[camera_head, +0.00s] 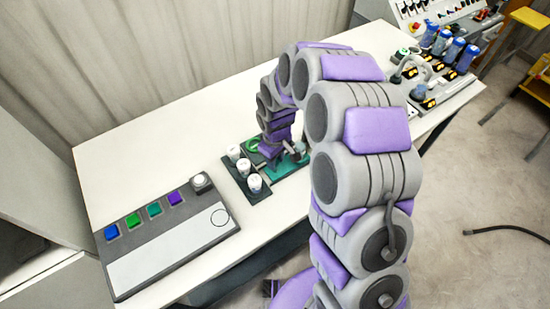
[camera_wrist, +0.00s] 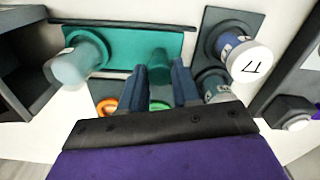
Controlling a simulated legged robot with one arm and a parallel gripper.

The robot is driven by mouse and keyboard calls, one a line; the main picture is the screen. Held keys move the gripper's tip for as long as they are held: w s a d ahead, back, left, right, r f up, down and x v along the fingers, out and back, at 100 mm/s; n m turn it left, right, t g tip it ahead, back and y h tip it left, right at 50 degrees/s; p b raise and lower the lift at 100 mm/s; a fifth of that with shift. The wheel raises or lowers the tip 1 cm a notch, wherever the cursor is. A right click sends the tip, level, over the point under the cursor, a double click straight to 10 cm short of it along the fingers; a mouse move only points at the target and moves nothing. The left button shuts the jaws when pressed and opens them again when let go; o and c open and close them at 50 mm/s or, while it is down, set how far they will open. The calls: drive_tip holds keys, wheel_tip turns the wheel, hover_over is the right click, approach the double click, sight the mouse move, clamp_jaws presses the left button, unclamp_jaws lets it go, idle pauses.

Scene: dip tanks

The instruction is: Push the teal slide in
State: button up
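The teal slide (camera_wrist: 120,44) is a flat teal plate across the top of the wrist view. It also shows in the head view (camera_head: 286,170), partly hidden by my arm. A short teal peg (camera_wrist: 159,68) stands on the plate right of its middle. A wider grey-teal round post (camera_wrist: 80,62) stands at its left end. My gripper (camera_wrist: 160,72) has its two dark blue fingers on either side of the teal peg, and they look in contact with it. In the head view my gripper (camera_head: 285,152) is small and partly hidden.
White-capped round knobs (camera_head: 254,184) stand on a dark plate beside the slide; one (camera_wrist: 248,62) is close right of my fingers. Orange (camera_wrist: 107,106) and green rings lie below. A button panel (camera_head: 165,235) is at left, bottles (camera_head: 440,55) at back right.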

sight(303, 144)
clamp_jaws()
drive_tip(key=shift+d, duration=0.1)
drive_tip(key=w+d+p, duration=0.1)
drive_tip(key=w+d, duration=0.1)
drive_tip(key=d, duration=0.1)
drive_tip(key=w+d+p, duration=0.1)
drive_tip(key=w+d, duration=0.1)
drive_tip(key=w+d+p, duration=0.1)
drive_tip(key=d, duration=0.2)
drive_tip(key=shift+w+d+r+p, duration=0.1)
drive_tip(key=shift+w+d+p, duration=0.2)
drive_tip(key=shift+w, duration=0.1)
drive_tip(key=shift+a, duration=0.2)
drive_tip(key=shift+o, duration=1)
unclamp_jaws()
drive_tip(key=shift+d, duration=0.15)
drive_tip(key=o, duration=0.4)
drive_tip(key=shift+d, duration=0.35)
drive_tip(key=shift+a, duration=0.2)
